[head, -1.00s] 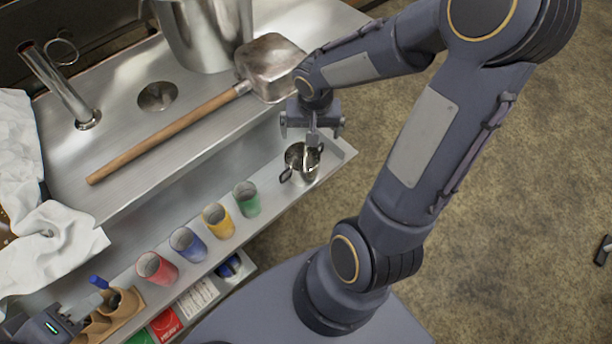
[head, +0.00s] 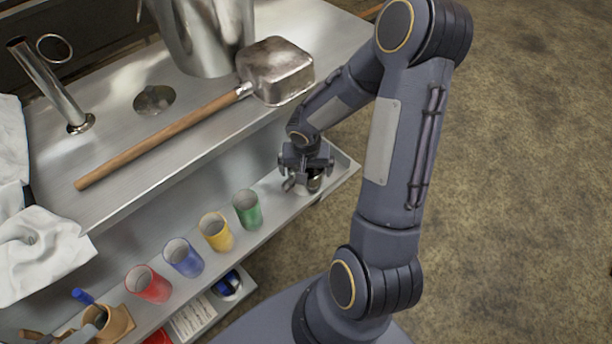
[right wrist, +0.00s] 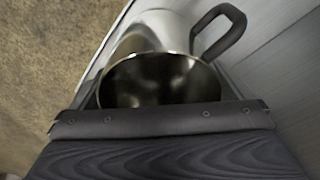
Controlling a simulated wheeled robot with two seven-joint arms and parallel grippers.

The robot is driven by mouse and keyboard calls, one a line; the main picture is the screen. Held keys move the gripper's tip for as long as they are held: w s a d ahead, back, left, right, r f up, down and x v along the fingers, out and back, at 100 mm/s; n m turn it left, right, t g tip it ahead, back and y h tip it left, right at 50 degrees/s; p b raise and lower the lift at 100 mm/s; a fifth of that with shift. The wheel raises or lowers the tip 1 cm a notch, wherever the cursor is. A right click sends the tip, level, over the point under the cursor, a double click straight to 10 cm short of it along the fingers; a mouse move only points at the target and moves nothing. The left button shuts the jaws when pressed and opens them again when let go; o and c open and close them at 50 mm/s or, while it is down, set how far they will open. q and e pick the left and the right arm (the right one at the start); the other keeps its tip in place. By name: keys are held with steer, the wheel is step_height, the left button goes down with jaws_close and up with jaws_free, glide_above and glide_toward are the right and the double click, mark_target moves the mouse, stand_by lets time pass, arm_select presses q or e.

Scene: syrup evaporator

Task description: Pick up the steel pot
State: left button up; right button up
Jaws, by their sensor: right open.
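The small steel pot (head: 316,182) stands on the right end of the narrow front shelf, mostly hidden under my right gripper (head: 301,178). In the right wrist view the pot (right wrist: 160,82) shows its open, shiny inside and a dark looped handle at its upper right. My right gripper is open, pointing down at the pot. A dark gripper part (right wrist: 160,120) covers the near side of the pot in the wrist view, and I cannot tell whether it touches. My left gripper is out of view.
Green (head: 247,209), yellow (head: 216,232), blue (head: 183,257) and red (head: 148,284) cups line the shelf left of the pot. A long-handled ladle (head: 275,70) and a large steel vessel (head: 208,35) are on the upper counter. White cloth (head: 40,255) hangs at left.

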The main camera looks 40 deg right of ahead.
steer(key=c, duration=0.9)
steer(key=shift+r, duration=0.15)
